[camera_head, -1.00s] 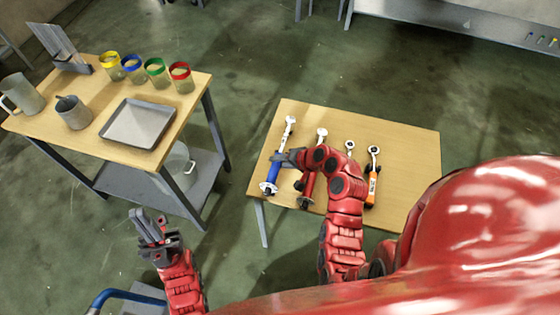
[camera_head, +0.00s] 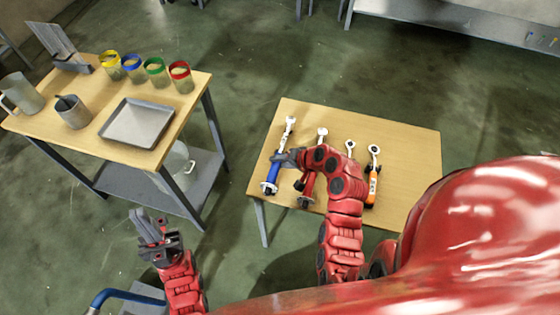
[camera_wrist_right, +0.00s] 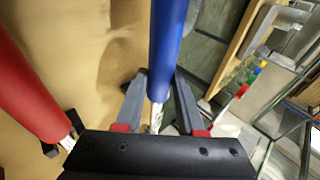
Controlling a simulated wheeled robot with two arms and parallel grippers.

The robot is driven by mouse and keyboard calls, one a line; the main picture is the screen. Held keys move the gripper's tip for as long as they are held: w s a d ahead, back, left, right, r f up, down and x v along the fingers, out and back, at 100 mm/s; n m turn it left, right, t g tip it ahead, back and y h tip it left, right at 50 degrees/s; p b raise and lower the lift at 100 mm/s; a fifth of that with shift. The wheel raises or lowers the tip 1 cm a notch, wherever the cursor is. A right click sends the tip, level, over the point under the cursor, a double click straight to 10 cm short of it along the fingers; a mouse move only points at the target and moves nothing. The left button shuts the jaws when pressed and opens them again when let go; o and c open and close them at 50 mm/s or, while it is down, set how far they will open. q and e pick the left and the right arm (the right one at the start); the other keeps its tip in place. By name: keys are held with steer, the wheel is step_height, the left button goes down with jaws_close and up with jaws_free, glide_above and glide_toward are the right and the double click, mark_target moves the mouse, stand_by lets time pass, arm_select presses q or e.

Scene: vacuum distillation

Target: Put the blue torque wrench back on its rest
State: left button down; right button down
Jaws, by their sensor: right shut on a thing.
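The blue torque wrench (camera_head: 272,174) is at the left end of the small wooden table (camera_head: 410,150), its metal head (camera_head: 290,124) toward the far edge. My right gripper (camera_head: 280,158) is shut on it near the middle. In the right wrist view the blue handle (camera_wrist_right: 167,45) runs between the two fingers (camera_wrist_right: 160,95). Whether the wrench touches its rest cannot be told, as the gripper and arm hide part of it. My left gripper (camera_head: 146,226) is empty, left of the small table, with its fingers seen close together.
A red wrench (camera_head: 307,186) lies just right of the blue one, partly hidden by my right arm; it also shows in the right wrist view (camera_wrist_right: 28,90). An orange wrench (camera_head: 373,180) and another tool (camera_head: 350,147) lie further right. A second table (camera_head: 90,135) with a tray (camera_head: 138,122) and jars stands left.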

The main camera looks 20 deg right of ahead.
steer(key=shift+f, duration=0.1)
steer(key=shift+f+b, duration=1)
steer(key=shift+f, duration=0.3)
steer(key=shift+c, duration=2.2)
jaws_free()
steer(key=shift+s, duration=0.1)
steer(key=p+v, duration=0.2)
steer(key=v, duration=1.5)
steer(key=shift+d+r, duration=0.1)
